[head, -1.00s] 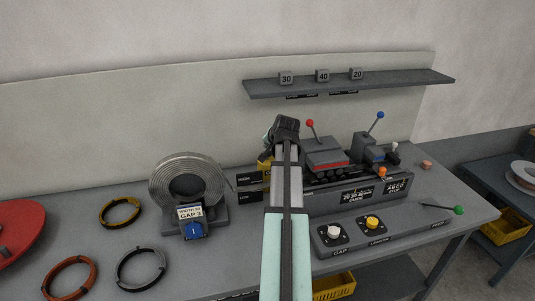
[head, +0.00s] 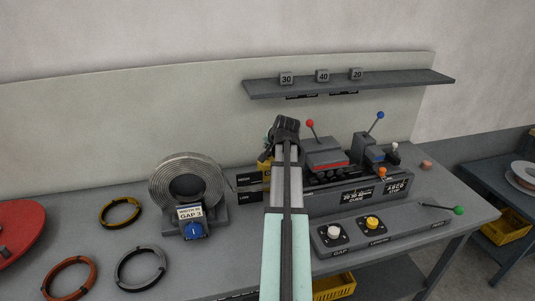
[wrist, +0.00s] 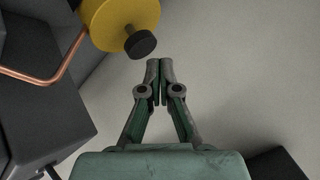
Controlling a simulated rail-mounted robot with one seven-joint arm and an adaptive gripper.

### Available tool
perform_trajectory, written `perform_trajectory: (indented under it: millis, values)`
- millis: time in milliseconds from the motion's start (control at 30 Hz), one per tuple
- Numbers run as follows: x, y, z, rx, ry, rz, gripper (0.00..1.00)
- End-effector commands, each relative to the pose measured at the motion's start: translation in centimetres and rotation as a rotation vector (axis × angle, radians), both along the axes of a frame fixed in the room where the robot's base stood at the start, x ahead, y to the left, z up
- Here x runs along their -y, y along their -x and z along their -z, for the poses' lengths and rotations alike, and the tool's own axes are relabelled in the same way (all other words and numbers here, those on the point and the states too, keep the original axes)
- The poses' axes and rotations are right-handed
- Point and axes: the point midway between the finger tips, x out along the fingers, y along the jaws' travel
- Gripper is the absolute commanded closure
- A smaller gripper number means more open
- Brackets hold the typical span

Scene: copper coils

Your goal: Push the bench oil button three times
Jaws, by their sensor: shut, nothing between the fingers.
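A yellow round body with a black knob (wrist: 140,42) shows at the top of the wrist view. Its yellow side (head: 267,172) shows in part behind my arm in the head view. No label on the knob is readable, so I cannot tell for sure that it is the oil button. My gripper (wrist: 160,66) is shut and empty. In the wrist picture its fingertips lie just below and right of the knob, apparently apart from it. In the head view my arm and wrist mostly hide the fingers.
A copper wire (wrist: 67,70) runs to the yellow body. The bench machine (head: 345,190) has upright levers. A front panel carries a white button (head: 334,232) and a yellow button (head: 372,223). A large coil (head: 188,185) stands left of my arm. A shelf (head: 350,84) hangs behind.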

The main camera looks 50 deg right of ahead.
Motion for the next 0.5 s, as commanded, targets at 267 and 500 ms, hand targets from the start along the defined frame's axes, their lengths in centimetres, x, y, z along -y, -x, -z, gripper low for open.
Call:
perform_trajectory:
  millis: [267, 500]
  values:
    - [-0.01, 0.01, 0.85, 0.000, -0.001, -0.001, 1.00]
    - [-0.01, 0.00, 0.82, 0.000, 0.000, 0.000, 1.00]
